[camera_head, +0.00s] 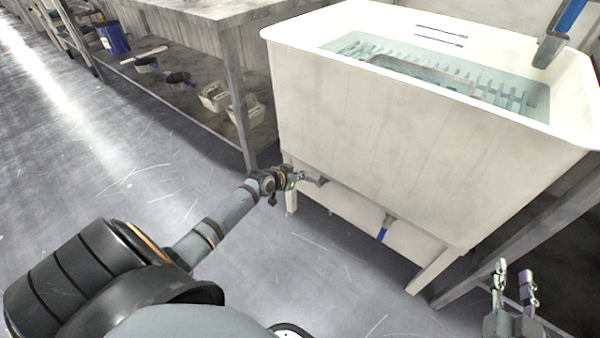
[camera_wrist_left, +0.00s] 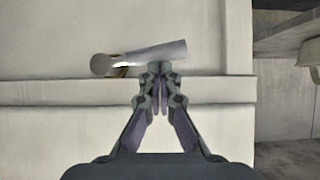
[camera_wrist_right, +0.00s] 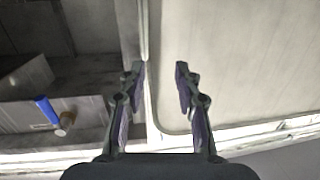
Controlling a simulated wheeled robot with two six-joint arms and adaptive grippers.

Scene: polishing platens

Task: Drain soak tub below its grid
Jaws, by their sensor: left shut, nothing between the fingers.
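The white soak tub (camera_head: 400,140) stands on legs, with clear water and a slotted grid (camera_head: 505,98) under the surface. A grey spout (camera_head: 318,181) sticks out low on its near left side. A valve with a blue lever (camera_head: 382,234) hangs under its front. My left gripper (camera_head: 305,178) is shut and empty at the spout. In the left wrist view the spout (camera_wrist_left: 150,55) lies just beyond the shut fingertips (camera_wrist_left: 160,72); I cannot tell if they touch. My right gripper (camera_head: 515,270) is open and empty, low beside the tub's right end.
A bench (camera_head: 190,18) with a lower shelf of containers stands left of the tub. A blue bucket (camera_head: 112,38) is far back. A blue-handled tap (camera_head: 560,35) hangs over the tub's right corner. A blue handle (camera_wrist_right: 47,110) shows in the right wrist view. The floor in front is clear.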

